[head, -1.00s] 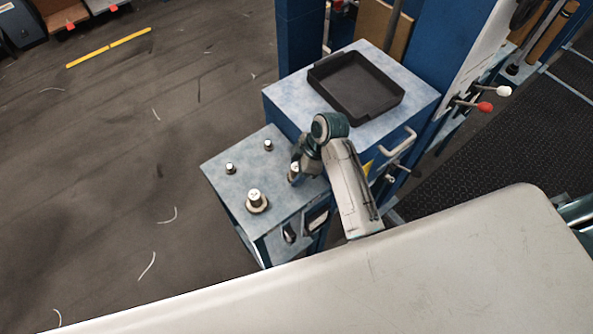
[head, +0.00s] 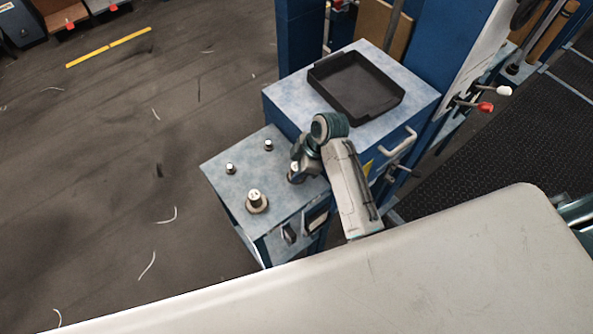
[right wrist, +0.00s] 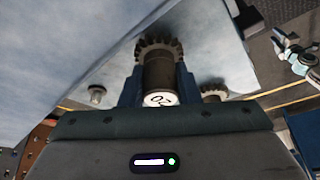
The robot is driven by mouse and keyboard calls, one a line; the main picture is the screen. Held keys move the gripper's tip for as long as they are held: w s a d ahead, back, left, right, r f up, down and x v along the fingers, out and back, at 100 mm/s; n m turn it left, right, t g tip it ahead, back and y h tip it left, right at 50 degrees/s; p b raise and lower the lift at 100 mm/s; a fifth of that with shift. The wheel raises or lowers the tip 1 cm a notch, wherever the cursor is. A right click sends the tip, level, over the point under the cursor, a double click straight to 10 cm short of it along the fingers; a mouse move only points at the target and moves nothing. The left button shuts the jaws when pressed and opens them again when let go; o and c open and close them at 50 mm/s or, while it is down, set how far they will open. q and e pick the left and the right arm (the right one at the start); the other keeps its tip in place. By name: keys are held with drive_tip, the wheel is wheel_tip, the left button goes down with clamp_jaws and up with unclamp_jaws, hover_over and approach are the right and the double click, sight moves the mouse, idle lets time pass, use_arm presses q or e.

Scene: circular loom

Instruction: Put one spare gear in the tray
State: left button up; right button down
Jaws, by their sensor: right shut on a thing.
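A spare gear (right wrist: 158,45) with dark teeth and a hub with a white numbered end is between the two fingers of my right gripper (right wrist: 158,85) in the right wrist view. The fingers are shut on its hub. In the head view my right gripper (head: 296,174) is low at the right side of the blue-grey stand, mostly covering the gear. I cannot tell whether the gear touches the stand top. The black tray (head: 322,91) looks empty. My left gripper is not in view.
The stand (head: 240,157) also bears two small bare pegs (head: 230,168). The tray lies on a higher blue cabinet (head: 287,97) behind the stand. A handle (head: 398,144) and levers with red and white knobs (head: 484,106) stick out at the right.

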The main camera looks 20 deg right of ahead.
sight(294, 166)
drive_tip(key=shift+r, duration=0.15)
drive_tip(key=shift+r, duration=1.9)
